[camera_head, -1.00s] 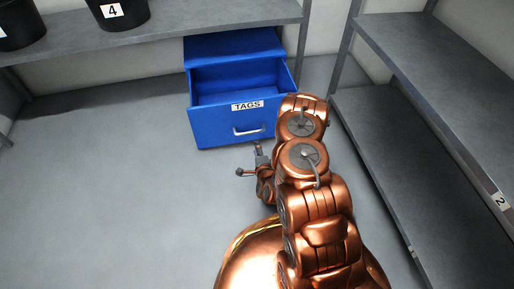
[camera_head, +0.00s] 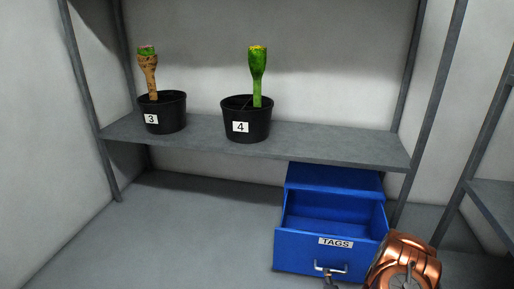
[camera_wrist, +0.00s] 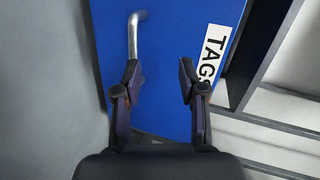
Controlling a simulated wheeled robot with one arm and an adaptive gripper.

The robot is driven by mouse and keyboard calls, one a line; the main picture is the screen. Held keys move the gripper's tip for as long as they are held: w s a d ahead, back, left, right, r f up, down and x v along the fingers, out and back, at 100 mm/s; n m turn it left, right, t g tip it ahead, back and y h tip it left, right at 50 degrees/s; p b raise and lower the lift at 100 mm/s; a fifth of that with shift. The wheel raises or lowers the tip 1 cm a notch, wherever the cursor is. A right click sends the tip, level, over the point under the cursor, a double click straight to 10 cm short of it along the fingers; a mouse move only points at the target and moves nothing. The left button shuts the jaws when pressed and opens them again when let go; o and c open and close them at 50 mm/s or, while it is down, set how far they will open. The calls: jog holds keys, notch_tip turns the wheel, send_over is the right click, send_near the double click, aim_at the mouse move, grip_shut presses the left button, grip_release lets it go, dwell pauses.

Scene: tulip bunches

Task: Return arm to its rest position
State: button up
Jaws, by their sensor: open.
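My gripper (camera_wrist: 160,75) is open and empty in the wrist view, its two fingers apart in front of the blue drawer front (camera_wrist: 165,105). The silver handle (camera_wrist: 137,32) lies beyond the left fingertip; I cannot tell if they touch. The TAGS label (camera_wrist: 213,52) is beyond the right finger. In the head view, my copper arm (camera_head: 404,266) is at the bottom right, beside the blue drawer (camera_head: 290,248), which stands pulled open. The handle (camera_head: 331,269) is at the bottom, with a small part of my gripper just below it. Most of my arm is out of frame.
A grey shelf (camera_head: 330,143) runs above the drawer unit. It bears black pot 3 (camera_head: 172,115) and black pot 4 (camera_head: 257,128), each with a tulip bunch. Another shelf unit (camera_head: 492,200) is at the right. The floor (camera_head: 150,240) left of the drawer is clear.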

jog(key=w+a+r+n+g+y+p, duration=0.25)
jog(key=a+r+n+p, duration=0.2)
jog(key=r, duration=0.65)
jog(key=s+a+r+n+g+p, duration=0.2)
jog(key=r+p, duration=0.3)
jog(key=r, duration=0.4)
jog(key=s+a+r+n+g+y+p, duration=0.1)
jog(key=s+r+n+g+p, duration=0.15)
jog(key=r+p, duration=0.45)
jog(key=s+a+r+n+g+p, duration=0.1)
jog(key=s+a+r+n+p, duration=0.15)
jog(key=r, duration=0.85)
jog(key=s+d+r+n+g+h+p, duration=0.1)
jog(key=s+r+n+g+p, duration=0.6)
jog(key=s+r+p, duration=1.2)
jog(key=s+r+g, duration=0.1)
jog(key=s+r, duration=1.6)
jog(key=r, duration=0.3)
jog(key=shift+s+r+h+p, duration=0.15)
jog(key=shift+r+h+p, duration=0.05)
jog(key=shift+h+p, duration=0.2)
